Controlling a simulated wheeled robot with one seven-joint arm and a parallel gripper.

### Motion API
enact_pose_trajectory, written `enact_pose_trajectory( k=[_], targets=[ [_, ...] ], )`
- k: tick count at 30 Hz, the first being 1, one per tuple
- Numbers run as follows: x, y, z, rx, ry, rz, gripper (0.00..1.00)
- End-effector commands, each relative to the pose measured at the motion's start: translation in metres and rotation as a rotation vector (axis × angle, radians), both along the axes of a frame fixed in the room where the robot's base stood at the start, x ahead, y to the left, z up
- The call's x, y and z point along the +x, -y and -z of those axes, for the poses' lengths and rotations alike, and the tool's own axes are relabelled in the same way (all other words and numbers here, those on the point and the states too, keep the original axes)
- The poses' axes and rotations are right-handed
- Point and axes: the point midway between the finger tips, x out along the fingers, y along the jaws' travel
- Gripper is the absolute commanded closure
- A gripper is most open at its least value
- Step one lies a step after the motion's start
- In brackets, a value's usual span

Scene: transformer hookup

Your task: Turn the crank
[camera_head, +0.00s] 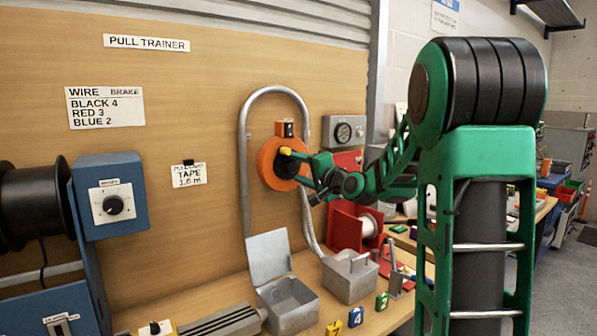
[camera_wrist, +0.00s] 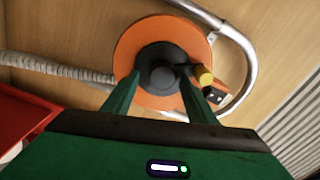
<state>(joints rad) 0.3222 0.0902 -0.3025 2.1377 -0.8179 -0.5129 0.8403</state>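The crank is an orange disc (camera_head: 268,168) on the wooden wall, inside a bent metal pipe, with a dark hub and a yellow knob (camera_head: 285,151) near its upper right. In the wrist view the disc (camera_wrist: 138,47) is ahead, with its dark hub (camera_wrist: 163,76) seen between my two fingers. The yellow knob (camera_wrist: 203,76) sits on a dark arm just right of the right fingertip; I cannot tell whether they touch. My gripper (camera_wrist: 158,82) has its fingers apart, with nothing visibly clamped. In the head view my gripper (camera_head: 296,168) is close in front of the disc.
A grey pipe (camera_head: 243,150) loops around the crank. A grey gauge box (camera_head: 344,131) is to its right, with a red spool holder (camera_head: 343,231) below. An open metal box (camera_head: 290,303) stands on the bench. A blue box with a dial (camera_head: 113,205) is at left.

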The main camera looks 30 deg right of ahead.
Motion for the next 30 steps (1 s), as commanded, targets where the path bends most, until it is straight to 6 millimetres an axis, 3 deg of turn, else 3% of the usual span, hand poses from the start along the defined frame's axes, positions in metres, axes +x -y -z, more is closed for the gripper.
enact_pose_trajectory(
  k=[11,24,30],
  targets=[
    [-0.01,-0.001,-0.001,0.002,0.002,-0.004,0.48],
    [-0.085,0.005,0.0,0.002,0.002,-0.001,0.48],
    [-0.103,0.006,0.0,0.001,0.0,-0.002,0.48]
  ],
)
